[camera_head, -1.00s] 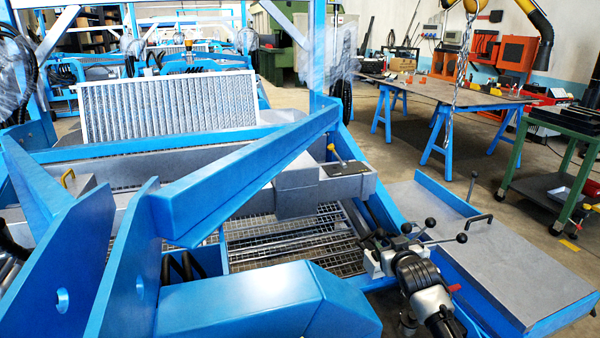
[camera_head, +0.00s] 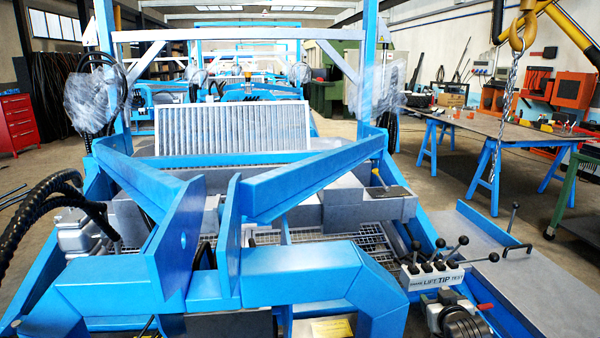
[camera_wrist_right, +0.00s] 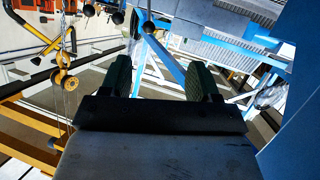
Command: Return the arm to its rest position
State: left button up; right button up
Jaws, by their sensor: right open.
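My right gripper (camera_head: 447,309) is at the lower right of the head view, just below and in front of the lever panel (camera_head: 435,276) marked LIFT TIP TEST. In the right wrist view the gripper (camera_wrist_right: 161,72) has its two dark fingers apart, with nothing held between them. Black lever knobs (camera_wrist_right: 148,26) show beyond the fingertips. In the head view several black-knobbed levers (camera_head: 462,241) stand on the panel, clear of the gripper. Part of my right arm is cut off by the bottom edge. My left gripper is not in view.
The blue sieve frame (camera_head: 310,190) with heavy beams fills the middle. A grey platform (camera_head: 480,232) lies right of the levers. A chain hook (camera_head: 517,40) hangs at upper right over a blue-legged worktable (camera_head: 470,120). A red cabinet (camera_head: 17,122) stands at far left.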

jog(key=s+a+f+g, duration=0.2)
jog(key=s+a+f, duration=0.15)
jog(key=s, duration=0.25)
jog(key=s+a+f+n+g+y, duration=0.1)
jog(key=s+a+f, duration=0.1)
jog(key=s+f, duration=0.35)
jog(key=s+a+f+g, duration=0.2)
jog(key=s+a, duration=0.1)
jog(key=s, duration=0.5)
jog(key=s+a+r+g+y, duration=0.1)
jog(key=s+a+g, duration=0.15)
jog(key=s, duration=0.75)
jog(key=s+a+r+g, duration=0.1)
jog(key=s+g, duration=0.2)
jog(key=s, duration=0.8)
notch_tip(320, 180, down, 24)
jog(key=s+g+p, duration=0.1)
jog(key=p, duration=0.2)
pick_arm(q)
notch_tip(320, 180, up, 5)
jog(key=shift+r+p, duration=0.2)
jog(key=shift+p, duration=1.05)
pick_arm(e)
jog(key=s+d+f+g, duration=0.1)
jog(key=s+d+f, duration=0.1)
jog(key=s+f, duration=1.1)
jog(key=s, duration=0.3)
jog(key=shift+d+n, duration=0.25)
jog(key=shift+n, duration=0.05)
